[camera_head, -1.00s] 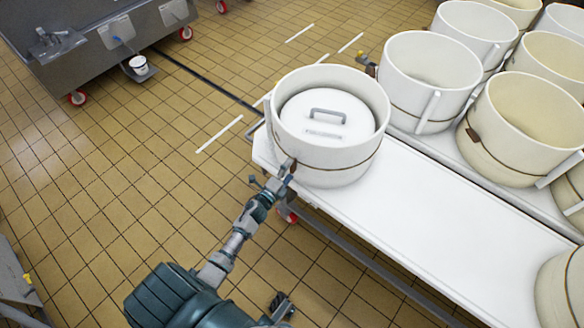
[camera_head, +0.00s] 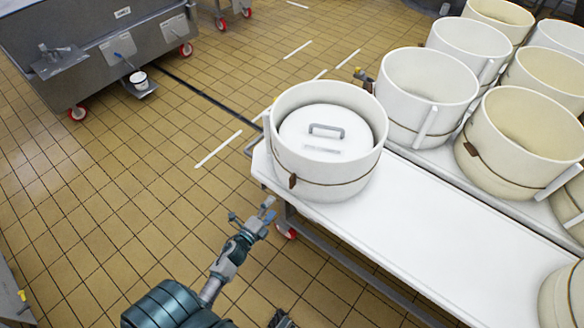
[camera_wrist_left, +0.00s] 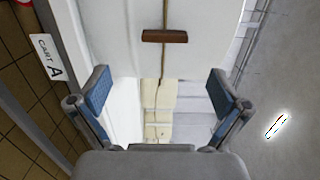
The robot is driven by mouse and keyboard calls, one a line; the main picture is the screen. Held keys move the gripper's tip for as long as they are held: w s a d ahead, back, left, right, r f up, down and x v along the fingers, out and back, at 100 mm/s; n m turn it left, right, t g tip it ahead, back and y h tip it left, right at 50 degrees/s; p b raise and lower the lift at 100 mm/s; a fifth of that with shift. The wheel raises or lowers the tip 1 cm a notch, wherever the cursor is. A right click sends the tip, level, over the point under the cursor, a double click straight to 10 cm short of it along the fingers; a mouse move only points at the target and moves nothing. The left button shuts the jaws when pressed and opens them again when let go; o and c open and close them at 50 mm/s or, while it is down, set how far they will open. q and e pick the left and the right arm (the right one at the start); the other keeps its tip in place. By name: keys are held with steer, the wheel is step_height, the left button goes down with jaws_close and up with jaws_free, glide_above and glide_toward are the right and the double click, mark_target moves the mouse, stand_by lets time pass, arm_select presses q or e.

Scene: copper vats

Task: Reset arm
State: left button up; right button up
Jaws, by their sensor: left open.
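My left gripper (camera_head: 265,212) is open and empty, just off the near-left corner of the white cart. Its two blue-padded fingers stand wide apart in the left wrist view (camera_wrist_left: 158,95). In front of it is a white round vat (camera_head: 325,180) with a brown band and a small brown tag (camera_head: 292,181); the tag also shows in the left wrist view (camera_wrist_left: 164,36), between and beyond the fingers. The gripper is apart from the vat. A white lid (camera_head: 310,140) with a grey handle sits inside the vat. A dark piece at the bottom edge of the head view (camera_head: 282,319) may be part of my right gripper; its fingers cannot be made out.
The white cart top (camera_head: 430,235) is clear right of the vat. Several more vats (camera_head: 425,95) crowd the carts behind. A grey steel sink unit (camera_head: 85,60) stands upper left. Open tiled floor (camera_head: 130,180) lies to the left. A "CART A" label (camera_wrist_left: 46,57) shows in the wrist view.

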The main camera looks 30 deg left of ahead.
arm_select(q)
steer(key=s+d+f+n+g+y+p, duration=0.1)
steer(key=s+d+f+n+g+p, duration=0.15)
steer(key=s+f+n+g, duration=0.35)
steer(key=s+d+f+n+g+y+p, duration=0.15)
steer(key=s+f+n+p, duration=0.3)
steer(key=f, duration=0.45)
steer(key=s+d+f+n+g+h+p, duration=0.1)
steer(key=s+d+f+g, duration=0.3)
steer(key=s, duration=0.5)
steer(key=s+d+f+n+g+h+p, duration=0.1)
steer(key=s+d+f+n+g, duration=0.3)
steer(key=s, duration=0.5)
steer(key=d, duration=0.2)
steer(key=shift+s+d+g+h+p, duration=0.15)
steer(key=shift+d+g+h+p, duration=0.15)
steer(key=shift+d+g+h, duration=0.05)
arm_select(e)
steer(key=s+d+f+g, duration=0.1)
steer(key=s+f, duration=0.4)
steer(key=f, duration=0.5)
steer(key=s+d+f+g, duration=0.1)
steer(key=s+f+g, duration=0.2)
steer(key=f, duration=0.7)
steer(key=shift+s+d+f+h, duration=0.25)
steer(key=shift+s+h, duration=0.15)
steer(key=shift+s, duration=0.6)
arm_select(q)
steer(key=shift+f, duration=0.1)
